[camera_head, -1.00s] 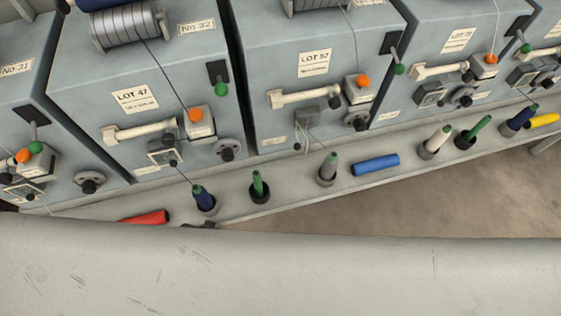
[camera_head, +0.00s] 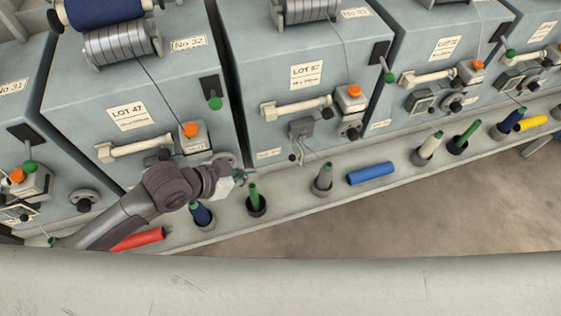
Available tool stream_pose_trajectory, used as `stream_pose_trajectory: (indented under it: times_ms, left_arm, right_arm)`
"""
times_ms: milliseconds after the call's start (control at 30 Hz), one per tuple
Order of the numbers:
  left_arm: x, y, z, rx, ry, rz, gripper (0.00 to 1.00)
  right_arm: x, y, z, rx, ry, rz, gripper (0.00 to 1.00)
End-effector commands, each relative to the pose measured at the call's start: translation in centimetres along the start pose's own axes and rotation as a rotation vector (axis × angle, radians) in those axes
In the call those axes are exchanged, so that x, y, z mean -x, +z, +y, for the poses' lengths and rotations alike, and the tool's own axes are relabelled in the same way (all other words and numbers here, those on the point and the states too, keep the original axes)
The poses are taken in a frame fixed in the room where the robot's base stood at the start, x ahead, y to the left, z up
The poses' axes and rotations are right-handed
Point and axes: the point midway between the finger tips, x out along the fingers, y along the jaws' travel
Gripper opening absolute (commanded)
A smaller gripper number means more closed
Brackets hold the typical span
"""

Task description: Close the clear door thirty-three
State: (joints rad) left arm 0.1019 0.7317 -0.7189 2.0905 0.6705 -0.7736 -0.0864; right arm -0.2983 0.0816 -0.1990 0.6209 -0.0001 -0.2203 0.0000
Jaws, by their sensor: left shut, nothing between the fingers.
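I cannot make out a clear door in this view. A grey machine marked No. 32 (camera_head: 75,120), with a LOT 47 label, stands at the left. The grey machine to its right (camera_head: 262,75) has a partly cut-off number plate (camera_head: 356,13) that I cannot read surely. My left gripper (camera_head: 241,176) is shut and empty, in front of the lower right of machine No. 32, above the spindle ledge. My right gripper is not in view.
The ledge (camera_head: 290,212) holds a red tube (camera_head: 138,239), a dark blue bobbin (camera_head: 201,215), a green-tipped spindle (camera_head: 254,200), a grey one (camera_head: 323,180) and a blue tube (camera_head: 371,172). Levers with green knobs (camera_head: 215,103) stick out from the machines. Floor (camera_head: 400,210) is free beyond the ledge.

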Motion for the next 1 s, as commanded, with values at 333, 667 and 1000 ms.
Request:
stream_pose_trajectory:
  times_ms: [333, 667, 1000]
  left_arm:
    - [-7.5, -0.1, 0.0, 0.002, -0.001, 0.001, 0.0]
    - [-10.2, -2.9, 0.0, 0.0, -0.002, 0.001, 0.0]
    - [-10.5, -3.1, -0.1, 0.0, -0.003, -0.001, 0.0]
  right_arm:
    - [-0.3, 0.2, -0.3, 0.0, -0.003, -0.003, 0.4]
    - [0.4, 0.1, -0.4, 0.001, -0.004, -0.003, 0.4]
    - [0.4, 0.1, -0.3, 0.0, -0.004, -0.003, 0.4]
